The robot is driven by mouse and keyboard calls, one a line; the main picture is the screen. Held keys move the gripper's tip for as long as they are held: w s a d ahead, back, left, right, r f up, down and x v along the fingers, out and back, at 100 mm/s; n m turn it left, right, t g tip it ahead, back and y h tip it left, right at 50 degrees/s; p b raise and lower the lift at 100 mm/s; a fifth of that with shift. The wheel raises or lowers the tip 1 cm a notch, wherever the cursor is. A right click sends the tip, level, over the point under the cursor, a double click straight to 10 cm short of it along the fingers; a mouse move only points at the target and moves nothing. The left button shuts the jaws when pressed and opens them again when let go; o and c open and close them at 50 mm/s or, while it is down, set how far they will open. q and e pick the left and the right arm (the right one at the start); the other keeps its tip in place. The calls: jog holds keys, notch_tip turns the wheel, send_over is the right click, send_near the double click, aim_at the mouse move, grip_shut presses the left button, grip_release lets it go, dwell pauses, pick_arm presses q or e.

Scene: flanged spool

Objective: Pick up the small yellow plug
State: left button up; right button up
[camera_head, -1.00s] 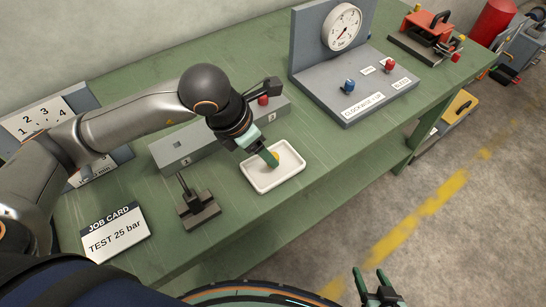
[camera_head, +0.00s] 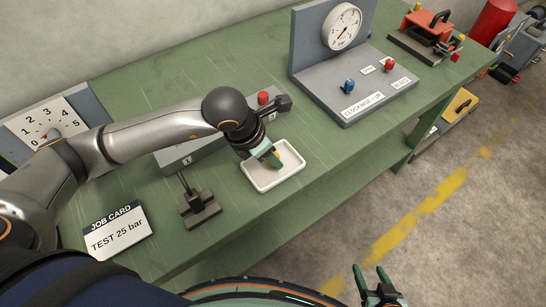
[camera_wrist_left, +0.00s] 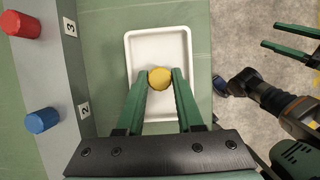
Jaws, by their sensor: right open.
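The small yellow plug (camera_wrist_left: 160,78) is between the fingertips of my left gripper (camera_wrist_left: 160,82), with a finger against each side. It looks round from above in the left wrist view. My left gripper (camera_head: 271,158) is shut on it over the white tray (camera_head: 262,187). In the wrist view the plug looks large against the tray, so it seems to be above the tray floor. In the head view the fingers hide much of it. My right gripper (camera_head: 378,282) is open and empty, away from the bench at the lower right.
A grey block beside the tray carries a red plug (camera_wrist_left: 22,24) and a blue plug (camera_wrist_left: 42,121). A dark stand (camera_head: 199,207) with an upright post is left of the tray. A gauge panel (camera_head: 352,95) stands to the right.

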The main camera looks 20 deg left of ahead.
pick_arm(q)
grip_shut()
jog(key=shift+r, duration=0.25)
